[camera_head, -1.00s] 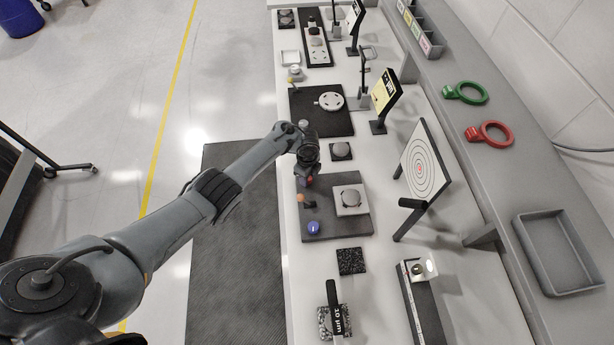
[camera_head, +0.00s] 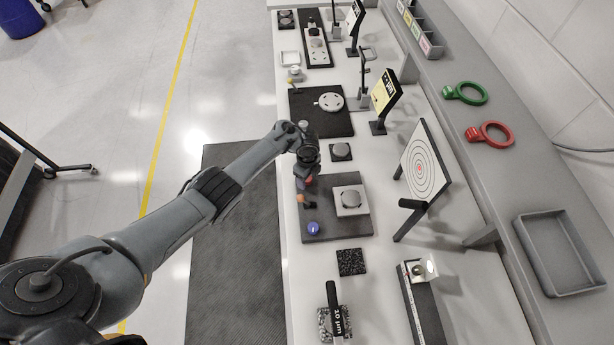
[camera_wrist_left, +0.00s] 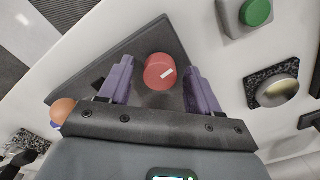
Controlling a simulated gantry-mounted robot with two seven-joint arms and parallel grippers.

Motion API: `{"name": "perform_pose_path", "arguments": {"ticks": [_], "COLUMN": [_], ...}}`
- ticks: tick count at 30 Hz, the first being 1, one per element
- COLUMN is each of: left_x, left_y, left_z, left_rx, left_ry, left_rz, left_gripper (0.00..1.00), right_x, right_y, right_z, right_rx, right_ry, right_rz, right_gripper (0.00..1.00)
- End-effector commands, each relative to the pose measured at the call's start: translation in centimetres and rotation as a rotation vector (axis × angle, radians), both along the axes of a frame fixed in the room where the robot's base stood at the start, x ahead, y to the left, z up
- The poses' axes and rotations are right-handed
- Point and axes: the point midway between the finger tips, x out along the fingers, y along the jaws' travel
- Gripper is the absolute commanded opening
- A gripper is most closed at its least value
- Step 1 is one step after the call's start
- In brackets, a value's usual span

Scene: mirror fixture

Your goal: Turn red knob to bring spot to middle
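The red knob (camera_wrist_left: 159,72), with a white mark, sits on the dark base plate (camera_head: 337,232) and shows between my left gripper's purple fingers (camera_wrist_left: 160,67) in the left wrist view. The fingers are apart, one on each side, with visible gaps to the knob. In the head view my left gripper (camera_head: 303,185) points down at the plate's far left corner and mostly hides the knob. A round mirror in a pale square mount (camera_head: 364,209) is on the plate. The ringed target board (camera_head: 408,158) has a reddish centre; a separate spot cannot be made out. My right gripper is not in view.
A blue knob (camera_head: 313,228) stands at the plate's near left, with an orange knob (camera_head: 301,198) close to my gripper. A black handle (camera_head: 411,204) is by the target. Other fixtures line the bench; a grey tray (camera_head: 590,285) is at right.

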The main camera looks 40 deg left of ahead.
Motion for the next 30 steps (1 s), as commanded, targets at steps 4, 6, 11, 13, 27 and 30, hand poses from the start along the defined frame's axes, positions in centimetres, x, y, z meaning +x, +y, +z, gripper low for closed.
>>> {"name": "perform_pose_path", "arguments": {"ticks": [4,6,11,13,27,30], "left_x": [0.0,0.0,0.1,0.1,0.1,0.0], "left_y": [0.0,0.0,0.0,0.0,0.0,0.0], "left_z": [0.0,0.1,1.2,2.1,9.5,10.3], "left_rx": [0.000,0.000,-0.002,-0.001,0.000,-0.001], "left_ry": [0.000,0.000,-0.002,-0.002,-0.002,-0.001], "left_rz": [0.001,0.001,0.000,0.001,0.000,0.001], "left_gripper": [0.63,0.63,0.63,0.63,0.63,0.63], "right_x": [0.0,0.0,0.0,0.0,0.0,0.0], "right_y": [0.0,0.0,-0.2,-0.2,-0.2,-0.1], "right_z": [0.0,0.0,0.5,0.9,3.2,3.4], "right_rx": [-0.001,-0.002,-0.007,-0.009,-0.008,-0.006], "right_ry": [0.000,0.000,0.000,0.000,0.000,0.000], "right_rz": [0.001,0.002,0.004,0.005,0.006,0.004], "right_gripper": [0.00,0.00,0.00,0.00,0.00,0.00]}}
